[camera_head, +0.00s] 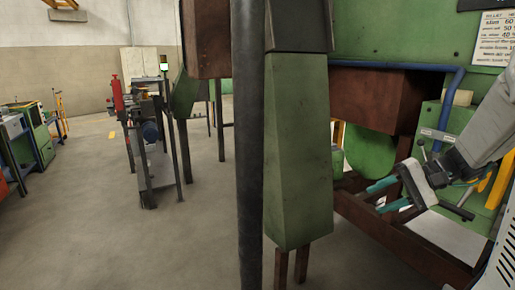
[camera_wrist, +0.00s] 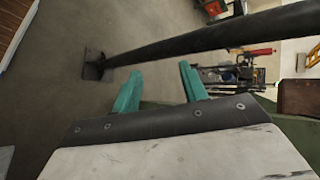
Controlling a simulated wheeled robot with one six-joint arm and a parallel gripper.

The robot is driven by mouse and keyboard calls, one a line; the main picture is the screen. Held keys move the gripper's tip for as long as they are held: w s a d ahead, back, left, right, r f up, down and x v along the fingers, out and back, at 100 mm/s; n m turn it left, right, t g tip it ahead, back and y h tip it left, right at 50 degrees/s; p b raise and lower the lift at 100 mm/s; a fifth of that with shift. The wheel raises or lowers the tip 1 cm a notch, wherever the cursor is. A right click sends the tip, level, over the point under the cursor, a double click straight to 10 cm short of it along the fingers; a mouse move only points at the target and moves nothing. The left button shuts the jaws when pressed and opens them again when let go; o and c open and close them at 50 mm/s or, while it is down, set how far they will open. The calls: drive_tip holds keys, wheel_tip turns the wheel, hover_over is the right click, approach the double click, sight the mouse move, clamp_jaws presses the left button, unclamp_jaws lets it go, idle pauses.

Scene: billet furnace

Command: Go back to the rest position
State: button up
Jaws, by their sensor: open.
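My gripper (camera_head: 384,196) is at the right of the head view, with its teal fingers pointing left and a gap between them. In the wrist view the two teal fingers of my gripper (camera_wrist: 161,88) stand apart with only bare floor showing between them. The gripper is open and holds nothing. It is beside the green and rust-brown furnace machine (camera_head: 375,100), in front of its lower frame. I cannot tell how far the fingers are from the frame.
A dark vertical post (camera_head: 248,150) and a green tapered housing (camera_head: 298,150) stand close ahead. The post also crosses the wrist view (camera_wrist: 200,45). A blue pipe (camera_head: 447,110) runs near my arm. A machine stand (camera_head: 145,135) is farther left. Open floor (camera_head: 95,220) lies at left.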

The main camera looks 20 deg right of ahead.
drive_tip(key=s+a+r+n+g+h, duration=0.1)
drive_tip(key=s+a+n+g+h, duration=0.2)
drive_tip(key=a, duration=0.5)
drive_tip(key=s+a+r+n+g+h, duration=0.1)
drive_tip(key=s+a+n+g, duration=0.1)
drive_tip(key=s+a, duration=0.45)
drive_tip(key=s+a+n+t+h, duration=0.1)
drive_tip(key=s+a+n+h, duration=0.2)
drive_tip(key=s+h, duration=0.3)
drive_tip(key=s, duration=0.3)
drive_tip(key=shift+a+f, duration=0.15)
drive_tip(key=shift+a, duration=0.25)
